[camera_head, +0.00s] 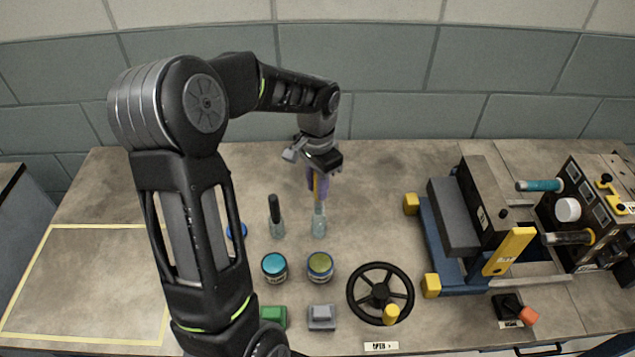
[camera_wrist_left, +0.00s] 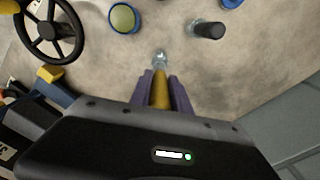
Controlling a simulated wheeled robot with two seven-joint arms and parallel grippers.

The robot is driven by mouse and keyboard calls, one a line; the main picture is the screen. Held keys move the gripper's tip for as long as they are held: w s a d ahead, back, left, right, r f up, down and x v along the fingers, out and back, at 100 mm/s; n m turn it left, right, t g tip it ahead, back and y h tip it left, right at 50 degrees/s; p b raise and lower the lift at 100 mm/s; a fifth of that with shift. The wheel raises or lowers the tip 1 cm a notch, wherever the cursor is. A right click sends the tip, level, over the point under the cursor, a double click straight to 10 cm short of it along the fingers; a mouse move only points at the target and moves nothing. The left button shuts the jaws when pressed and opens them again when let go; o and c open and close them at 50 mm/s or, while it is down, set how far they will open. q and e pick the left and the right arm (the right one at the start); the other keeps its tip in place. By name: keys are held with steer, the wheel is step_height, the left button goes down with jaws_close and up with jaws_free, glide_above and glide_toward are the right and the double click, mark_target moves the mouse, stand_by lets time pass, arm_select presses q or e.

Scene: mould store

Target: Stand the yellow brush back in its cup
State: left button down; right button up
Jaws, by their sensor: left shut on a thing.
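My left gripper (camera_head: 317,196) points down with its purple fingers shut on the yellow brush (camera_head: 316,186). In the left wrist view the yellow brush (camera_wrist_left: 160,90) shows between the two fingers (camera_wrist_left: 161,88). A small clear cup (camera_head: 319,225) stands on the bench directly below the fingers; it also shows in the wrist view (camera_wrist_left: 160,57), in line with the brush. The brush looks about upright. Its lower end is hard to make out, so I cannot tell whether it is inside the cup or just above it. My right gripper is not in view.
A black-handled brush (camera_head: 275,209) stands in another clear cup just left. A teal-lidded jar (camera_head: 274,267) and an olive-lidded jar (camera_head: 320,266) stand in front. A black handwheel (camera_head: 380,293) and a blue-based machine (camera_head: 455,255) are to the right. Bench behind is clear.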

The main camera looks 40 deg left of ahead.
mark_target(318, 205)
arm_select(q)
steer(key=shift+f+b, duration=2.15)
steer(key=shift+f, duration=1.1)
steer(key=c, duration=1.1)
jaws_free()
steer(key=shift+c, duration=0.2)
steer(key=shift+r, duration=0.1)
step_height(318, 205, up, 8)
steer(key=shift+f, duration=0.15)
